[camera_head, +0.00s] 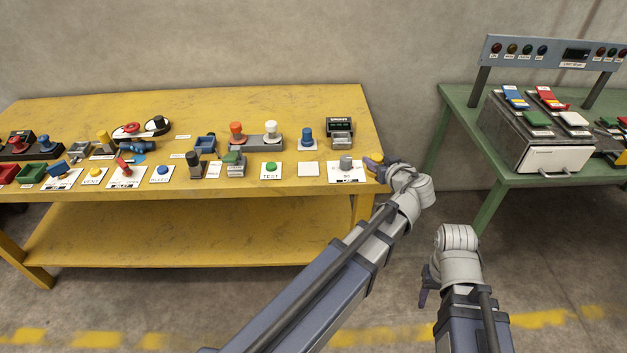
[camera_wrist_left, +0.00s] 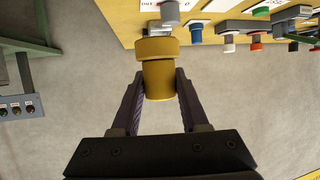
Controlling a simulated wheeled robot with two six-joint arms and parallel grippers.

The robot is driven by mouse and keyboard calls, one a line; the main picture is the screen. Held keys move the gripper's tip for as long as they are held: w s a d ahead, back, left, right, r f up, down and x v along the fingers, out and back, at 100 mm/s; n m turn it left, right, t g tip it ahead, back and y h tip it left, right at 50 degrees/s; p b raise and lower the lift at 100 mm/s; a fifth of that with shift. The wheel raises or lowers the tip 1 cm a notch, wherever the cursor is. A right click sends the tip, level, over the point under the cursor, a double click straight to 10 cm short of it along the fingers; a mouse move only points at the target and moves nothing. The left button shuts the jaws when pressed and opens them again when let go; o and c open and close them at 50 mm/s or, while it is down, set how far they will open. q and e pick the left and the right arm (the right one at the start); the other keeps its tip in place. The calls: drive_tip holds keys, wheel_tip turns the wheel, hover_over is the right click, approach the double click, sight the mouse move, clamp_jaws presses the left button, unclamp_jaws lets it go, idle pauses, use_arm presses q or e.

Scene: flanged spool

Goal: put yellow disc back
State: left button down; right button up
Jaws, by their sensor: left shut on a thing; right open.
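My left gripper (camera_head: 380,164) is shut on a yellow flanged piece (camera_head: 376,157), which I take to be the yellow disc. It is at the right end of the yellow table, by the table's edge. In the left wrist view this piece (camera_wrist_left: 158,82) sits between the fingers (camera_wrist_left: 158,92), its wider round part beyond the fingertips. A grey knob (camera_head: 346,161) on a white labelled plate (camera_head: 334,174) is just left of it; the knob also shows in the wrist view (camera_wrist_left: 170,13). My right gripper (camera_head: 424,288) is open, low in front of the tables.
The yellow table (camera_head: 230,116) carries several knobs, buttons and levers in a row. A green table (camera_head: 490,165) with a switch panel stands at right, across a floor gap.

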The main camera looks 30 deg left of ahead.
use_arm(q)
drive_tip(key=w+a+n+g+y, duration=0.2)
drive_tip(key=w+a+n+g, duration=0.1)
drive_tip(key=a, duration=2)
drive_tip(key=f+b, duration=0.9)
drive_tip(key=f, duration=0.1)
drive_tip(key=shift+s+b, duration=0.2)
drive_tip(key=shift+b, duration=0.2)
drive_tip(key=shift+r, duration=0.1)
drive_tip(key=shift+c, duration=2.1)
unclamp_jaws()
